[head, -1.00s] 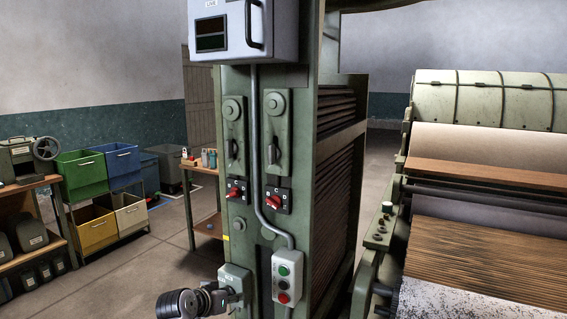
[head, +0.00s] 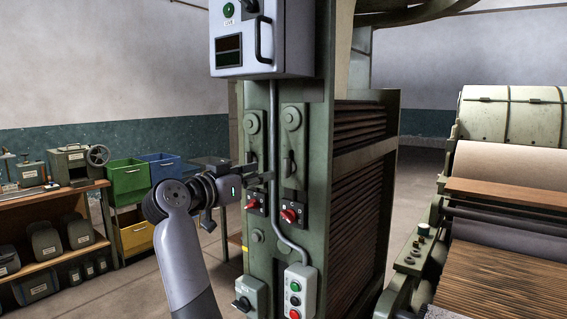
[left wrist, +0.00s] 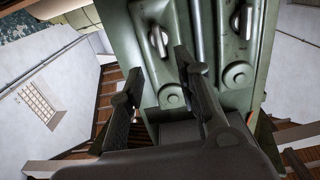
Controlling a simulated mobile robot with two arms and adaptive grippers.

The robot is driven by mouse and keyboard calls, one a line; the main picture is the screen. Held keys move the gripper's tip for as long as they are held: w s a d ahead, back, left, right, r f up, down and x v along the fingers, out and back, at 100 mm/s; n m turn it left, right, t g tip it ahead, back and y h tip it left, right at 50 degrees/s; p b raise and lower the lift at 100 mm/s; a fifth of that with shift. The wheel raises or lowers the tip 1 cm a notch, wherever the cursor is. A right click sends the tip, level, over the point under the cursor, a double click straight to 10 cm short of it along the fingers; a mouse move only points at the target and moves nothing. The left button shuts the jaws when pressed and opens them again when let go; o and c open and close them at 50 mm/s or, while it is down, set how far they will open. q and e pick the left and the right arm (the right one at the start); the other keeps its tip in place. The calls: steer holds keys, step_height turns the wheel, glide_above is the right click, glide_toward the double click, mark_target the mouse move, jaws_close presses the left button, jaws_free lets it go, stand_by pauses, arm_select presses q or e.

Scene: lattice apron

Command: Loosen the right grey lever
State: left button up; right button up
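The right grey lever (head: 289,165) hangs roughly upright on its green plate, below a round boss on the column. The left lever is mostly hidden behind my left gripper (head: 266,177), which is raised in front of the column and points right. In the left wrist view, which looks upside down, my gripper (left wrist: 156,78) is open and empty, its two dark fingers apart. The right grey lever (left wrist: 158,41) seems to be the one at the left there, beyond the fingers. The other lever (left wrist: 243,20) is at the right. I see no contact with either.
Red rotary switches (head: 289,215) sit below the levers. A grey conduit (head: 273,110) runs between the plates to a push-button box (head: 297,290). A grey cabinet (head: 240,45) overhangs above. Rollers stand at the right and a shelf (head: 60,195) at the left.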

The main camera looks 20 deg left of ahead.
mark_target(285, 166)
arm_select(q)
steer(key=p+x, duration=0.2)
steer(key=x, duration=0.7)
steer(key=shift+p, duration=0.3)
steer(key=shift+w+d, duration=0.2)
steer(key=shift+w, duration=0.2)
steer(key=shift+c, duration=0.6)
steer(key=shift+s+a, duration=0.1)
steer(key=shift+s, duration=0.05)
jaws_close()
